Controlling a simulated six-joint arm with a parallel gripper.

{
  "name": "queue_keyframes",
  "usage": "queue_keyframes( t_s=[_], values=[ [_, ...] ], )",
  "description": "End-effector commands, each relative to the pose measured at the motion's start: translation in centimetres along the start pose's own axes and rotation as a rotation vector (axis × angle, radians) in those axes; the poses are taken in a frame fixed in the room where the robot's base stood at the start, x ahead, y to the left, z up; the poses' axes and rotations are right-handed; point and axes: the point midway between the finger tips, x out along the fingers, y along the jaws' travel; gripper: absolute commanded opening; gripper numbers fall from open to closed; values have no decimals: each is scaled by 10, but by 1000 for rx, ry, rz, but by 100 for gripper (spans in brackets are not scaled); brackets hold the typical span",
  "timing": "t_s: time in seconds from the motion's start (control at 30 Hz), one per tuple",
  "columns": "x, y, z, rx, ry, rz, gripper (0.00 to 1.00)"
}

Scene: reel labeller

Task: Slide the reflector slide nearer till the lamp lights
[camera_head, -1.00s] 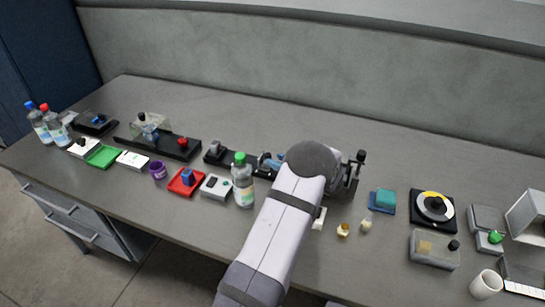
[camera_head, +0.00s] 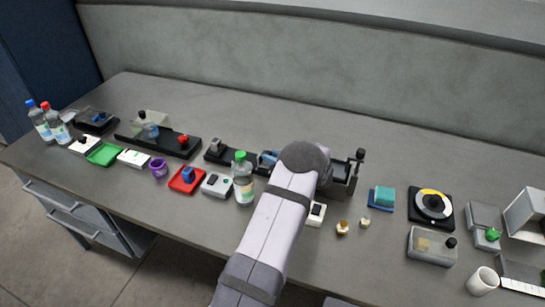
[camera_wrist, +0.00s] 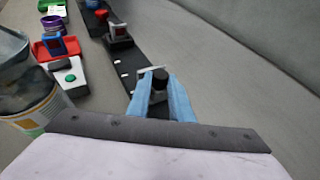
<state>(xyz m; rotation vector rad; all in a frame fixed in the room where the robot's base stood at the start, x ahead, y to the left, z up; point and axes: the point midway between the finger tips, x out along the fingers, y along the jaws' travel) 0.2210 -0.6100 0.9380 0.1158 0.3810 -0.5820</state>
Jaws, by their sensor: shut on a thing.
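My gripper (camera_wrist: 159,86) has blue fingers closed around the black knob of the reflector slide (camera_wrist: 158,75). A thin pale plate shows beside the knob. The slide sits on a long black rail (camera_wrist: 133,66) with white marks along its edge. A grey block with a dark reddish window (camera_wrist: 118,32) stands farther along the rail, apart from the slide. In the head view my gripper (camera_head: 268,158) is at the rail, and my arm covers part of it. The grey block (camera_head: 215,146) is at the rail's left end. I cannot make out a lit lamp.
A green-capped bottle (camera_head: 243,180) stands close in front of the rail, left of my arm. A white box with a green button (camera_wrist: 70,77) and a red tray (camera_head: 186,180) lie nearby. A black fixture (camera_head: 343,180) is right of my wrist. The table behind is clear.

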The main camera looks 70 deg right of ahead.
Motion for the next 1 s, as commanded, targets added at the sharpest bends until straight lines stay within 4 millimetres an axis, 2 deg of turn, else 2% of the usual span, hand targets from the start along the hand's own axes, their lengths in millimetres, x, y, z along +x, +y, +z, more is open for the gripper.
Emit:
queue_keyframes(
  t_s=[0.33, 0.73, 0.77, 0.8, 1.0],
  values=[
    [34, 24, 11, -3, -2, 2, 0],
    [38, 28, 16, 0, 0, 1, 0],
    [38, 28, 16, 0, 0, 1, 24],
    [38, 28, 16, 0, 0, 1, 28],
    [38, 27, 16, 0, 0, 0, 28]
  ],
)
